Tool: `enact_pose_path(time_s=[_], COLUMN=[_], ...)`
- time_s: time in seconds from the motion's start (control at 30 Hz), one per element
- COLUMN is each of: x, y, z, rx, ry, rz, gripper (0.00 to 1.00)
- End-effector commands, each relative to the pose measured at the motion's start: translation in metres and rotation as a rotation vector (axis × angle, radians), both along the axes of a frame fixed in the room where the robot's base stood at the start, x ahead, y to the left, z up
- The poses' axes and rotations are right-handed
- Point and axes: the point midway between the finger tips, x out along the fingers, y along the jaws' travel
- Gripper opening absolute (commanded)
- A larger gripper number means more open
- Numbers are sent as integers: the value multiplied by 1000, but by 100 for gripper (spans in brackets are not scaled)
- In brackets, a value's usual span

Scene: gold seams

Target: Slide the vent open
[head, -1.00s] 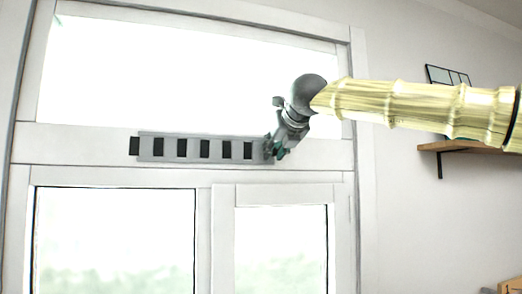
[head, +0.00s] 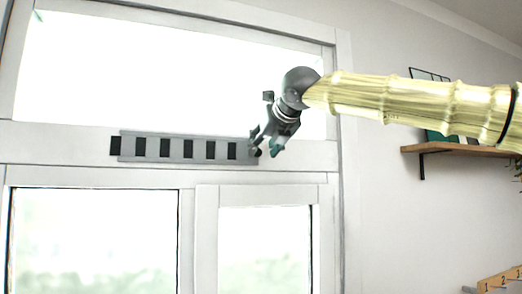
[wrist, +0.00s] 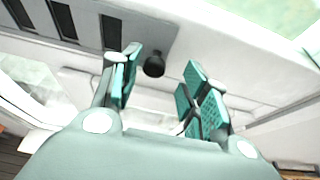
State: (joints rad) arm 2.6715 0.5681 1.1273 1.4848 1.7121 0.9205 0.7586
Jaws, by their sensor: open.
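The vent (head: 175,148) is a long grey strip with several dark slots, set on the white crossbar between the upper and lower panes. One dark slot shows beyond the strip's left end. In the wrist view the strip (wrist: 85,27) runs at the upper left, and a dark round knob (wrist: 154,65) stands at its near end. My gripper (head: 265,150) is at the strip's right end and hides the knob in the head view. In the wrist view my open gripper (wrist: 162,58) has its teal-padded fingers on either side of the knob, with gaps visible; I cannot tell the depth.
The white window frame (head: 328,185) surrounds bright panes above and below the crossbar. A wooden shelf (head: 450,149) with items is on the wall at right. The wall between window and shelf is bare.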

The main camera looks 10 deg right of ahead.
Motion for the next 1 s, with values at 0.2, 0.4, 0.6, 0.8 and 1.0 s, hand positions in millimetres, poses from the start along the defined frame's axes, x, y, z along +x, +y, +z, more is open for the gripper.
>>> enact_pose_path(time_s=[0.2, 0.4, 0.6, 0.8, 1.0], x=[-37, -65, -80, -82, -82], y=[-11, -19, -23, -24, -23], z=[17, 28, 35, 36, 36], rx=[0, 2, 1, 1, 1], ry=[-3, -2, -2, -1, -1], rz=[-1, -1, -1, -1, -1], gripper=[45, 45, 45, 45, 45])
